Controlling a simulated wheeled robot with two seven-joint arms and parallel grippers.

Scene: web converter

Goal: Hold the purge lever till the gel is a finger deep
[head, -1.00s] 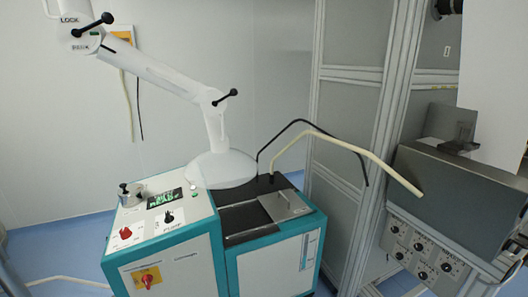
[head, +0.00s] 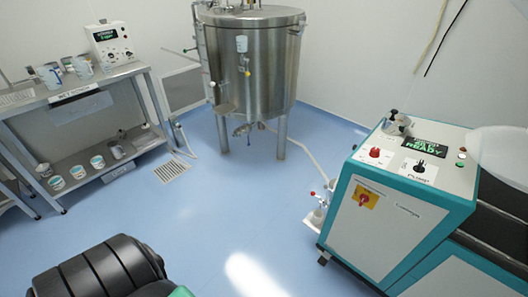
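A small fitting with a red handle (head: 313,194) shows at the left foot of the teal and white machine (head: 355,225). A pale hose (head: 305,150) runs from the steel tank (head: 250,60) toward it. A small white container (head: 317,216) stands just under the fitting. I cannot tell whether this red handle is the purge lever, and no label there is readable. No gel can be made out, and the inside of the container is too small to see. Neither of my grippers is in view.
The machine's top panel carries a red knob (head: 375,152), a black knob (head: 420,166) and a lit green display (head: 425,145). A steel shelf bench (head: 85,120) with several cups stands at left. Blue floor (head: 215,200) is clear between bench and machine.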

